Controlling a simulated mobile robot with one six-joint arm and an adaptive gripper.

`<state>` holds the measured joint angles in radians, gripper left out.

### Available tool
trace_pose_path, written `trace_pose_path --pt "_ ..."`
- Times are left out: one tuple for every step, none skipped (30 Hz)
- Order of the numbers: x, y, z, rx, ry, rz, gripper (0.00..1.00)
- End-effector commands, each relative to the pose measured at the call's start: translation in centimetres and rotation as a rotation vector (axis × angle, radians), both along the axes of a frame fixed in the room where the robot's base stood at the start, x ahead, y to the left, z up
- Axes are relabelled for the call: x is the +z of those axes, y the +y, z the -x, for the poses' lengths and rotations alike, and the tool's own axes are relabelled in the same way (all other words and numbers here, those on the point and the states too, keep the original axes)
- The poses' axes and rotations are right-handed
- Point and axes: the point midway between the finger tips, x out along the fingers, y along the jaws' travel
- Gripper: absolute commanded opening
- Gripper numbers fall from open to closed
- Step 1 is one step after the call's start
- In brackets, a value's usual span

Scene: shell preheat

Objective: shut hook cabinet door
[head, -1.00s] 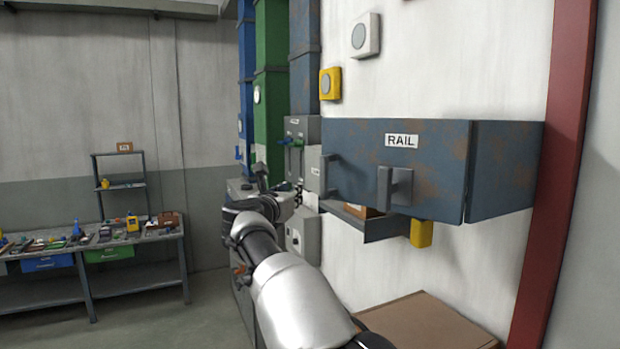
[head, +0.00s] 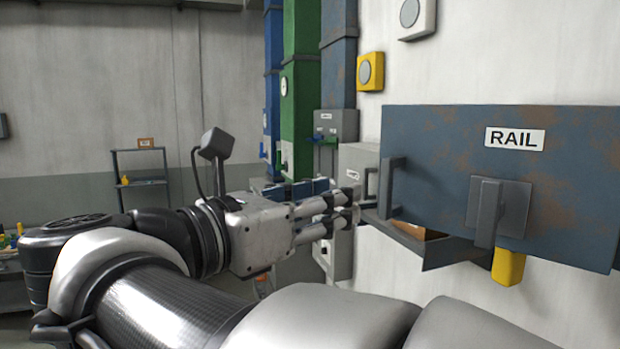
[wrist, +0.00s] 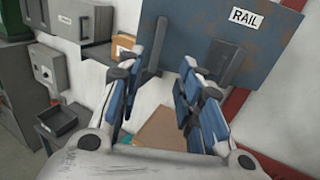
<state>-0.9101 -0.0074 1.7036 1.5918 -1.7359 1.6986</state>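A rust-flecked blue-grey panel (head: 440,145) labelled RAIL has an upright bar handle (head: 390,187) near its left edge and a dark latch block (head: 492,205). I cannot read the word hook anywhere, so I cannot tell if this is the hook cabinet. A small grey cabinet (head: 358,156) with an unreadable tag is on the wall behind the panel's left edge. My gripper (head: 350,205) points right, its tips just left of the bar handle and in front of the grey cabinet. In the wrist view its fingers (wrist: 163,62) are apart with nothing between them; contact is unclear.
A tray-like drawer (head: 435,258) with a brown box (head: 425,235) sticks out below the panel, and a yellow block (head: 508,267) hangs there. A brown carton (wrist: 165,132) lies below. Blue and green columns (head: 300,90) stand behind. A small shelf (head: 142,185) is at far left.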

Motion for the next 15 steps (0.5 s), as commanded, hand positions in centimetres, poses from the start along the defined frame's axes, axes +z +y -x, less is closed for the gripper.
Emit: trace_pose_path --pt "0.2 -1.0 -0.7 -0.006 0.001 0.001 0.33" --pt "0.2 -1.5 -1.2 -0.008 0.001 0.001 0.33" --pt "0.3 -2.2 -1.8 -0.007 0.001 0.001 0.33" --pt "0.3 -2.7 -2.2 -0.007 0.001 0.001 0.33" --pt "0.3 -3.2 -2.7 -0.008 0.001 0.002 0.33" --pt "0.3 -3.8 -3.3 -0.007 0.001 0.002 0.33" --pt "0.3 -4.3 -3.7 -0.006 0.0 0.001 0.33" --pt "0.3 -4.8 -4.2 -0.007 0.0 0.001 0.33" --pt "0.3 -5.4 -4.8 -0.006 0.001 0.002 0.33" --pt "0.3 -5.9 -5.3 -0.006 0.001 0.001 0.33" --pt "0.3 -6.4 -5.7 -0.007 0.001 0.001 0.33" --pt "0.2 -7.0 -6.3 -0.005 0.001 0.001 0.33" --pt "0.2 -7.4 -6.7 -0.006 0.001 0.001 0.33" --pt "0.2 -7.8 -7.1 -0.005 0.001 0.001 0.33" --pt "0.2 -8.3 -7.6 -0.005 0.002 0.002 0.33"
